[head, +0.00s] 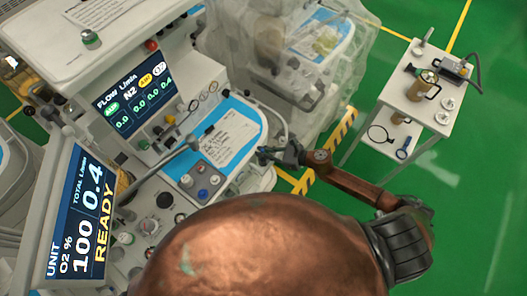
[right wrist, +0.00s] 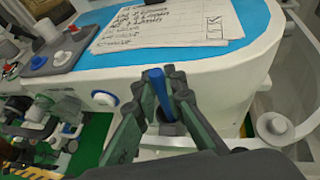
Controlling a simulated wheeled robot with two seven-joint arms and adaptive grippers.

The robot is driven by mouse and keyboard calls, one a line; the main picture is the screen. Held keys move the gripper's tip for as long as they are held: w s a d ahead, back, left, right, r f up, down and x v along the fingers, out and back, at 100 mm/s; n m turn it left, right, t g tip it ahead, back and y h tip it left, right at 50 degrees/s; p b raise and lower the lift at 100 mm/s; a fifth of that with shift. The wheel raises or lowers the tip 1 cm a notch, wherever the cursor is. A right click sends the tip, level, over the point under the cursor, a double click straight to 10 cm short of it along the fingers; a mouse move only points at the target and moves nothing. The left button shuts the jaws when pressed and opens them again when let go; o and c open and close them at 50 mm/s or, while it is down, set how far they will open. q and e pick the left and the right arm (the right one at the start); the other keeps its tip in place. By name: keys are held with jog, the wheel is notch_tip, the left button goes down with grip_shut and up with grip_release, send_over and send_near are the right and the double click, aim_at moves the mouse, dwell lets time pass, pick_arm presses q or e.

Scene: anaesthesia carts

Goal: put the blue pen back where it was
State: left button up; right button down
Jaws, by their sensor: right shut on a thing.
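The blue pen (right wrist: 158,92) shows in the right wrist view, standing nearly upright between the fingers of my right gripper (right wrist: 168,78). The gripper is shut on it. The pen's lower end meets a small grey round part (right wrist: 172,128) at the front edge of the cart; I cannot tell whether it sits inside it. In the head view my right gripper (head: 268,155) is at the right edge of the blue-topped work surface (head: 252,112), and the pen cannot be made out there. My left gripper is not in view.
A written sheet (head: 230,137) lies on the blue surface; it also shows in the right wrist view (right wrist: 165,24). A knob panel (head: 201,180) is left of the gripper. A covered machine (head: 285,60) stands behind. A white trolley (head: 412,108) stands at right on open green floor.

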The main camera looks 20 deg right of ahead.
jog(key=shift+f, duration=0.2)
jog(key=c, duration=2.3)
grip_release()
jog(key=shift+o, duration=0.2)
jog(key=shift+r, duration=0.1)
jog(key=shift+r, duration=0.2)
jog(key=b+v, duration=0.1)
jog(key=v, duration=1.1)
jog(key=shift+s, duration=0.1)
